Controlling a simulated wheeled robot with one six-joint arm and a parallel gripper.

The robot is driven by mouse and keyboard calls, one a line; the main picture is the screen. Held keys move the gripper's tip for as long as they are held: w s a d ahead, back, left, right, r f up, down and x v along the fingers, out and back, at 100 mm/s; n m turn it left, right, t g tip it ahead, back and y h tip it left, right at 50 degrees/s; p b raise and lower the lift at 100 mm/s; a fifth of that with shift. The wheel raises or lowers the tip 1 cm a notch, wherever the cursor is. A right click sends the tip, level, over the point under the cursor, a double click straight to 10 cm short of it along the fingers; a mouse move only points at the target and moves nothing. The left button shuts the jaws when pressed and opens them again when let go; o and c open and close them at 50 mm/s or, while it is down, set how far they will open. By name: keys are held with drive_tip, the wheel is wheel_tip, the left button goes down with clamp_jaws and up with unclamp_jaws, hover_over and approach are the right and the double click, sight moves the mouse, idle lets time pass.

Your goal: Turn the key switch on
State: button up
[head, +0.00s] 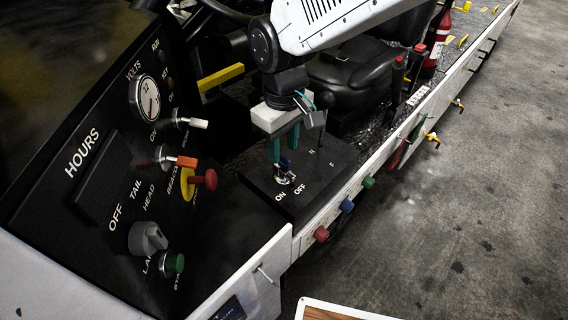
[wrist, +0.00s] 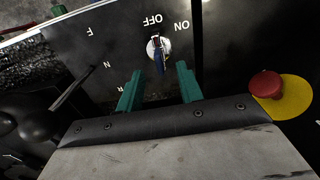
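The key switch (head: 283,179) is a round metal lock with a blue key in it, on a dark panel marked ON and OFF. In the wrist view the blue key (wrist: 160,62) stands out of the metal face, roughly in line with the OFF label; its exact angle is hard to tell. My gripper (head: 285,154) points down just above the switch. Its two green fingers are apart, one on each side of the key in the wrist view (wrist: 158,68), with visible gaps. Nothing is held.
A red stop button on a yellow disc (head: 205,180) stands left of my gripper. The gauge panel (head: 100,170) with knobs rises farther left. A thin dark lever (wrist: 75,88) sticks up beside the switch. Red, blue and green knobs (head: 346,206) line the front edge.

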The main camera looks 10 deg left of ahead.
sight(284, 157)
wheel_tip(284, 157, down, 6)
drive_tip(key=shift+f, duration=0.15)
drive_tip(key=shift+c, duration=0.4)
clamp_jaws()
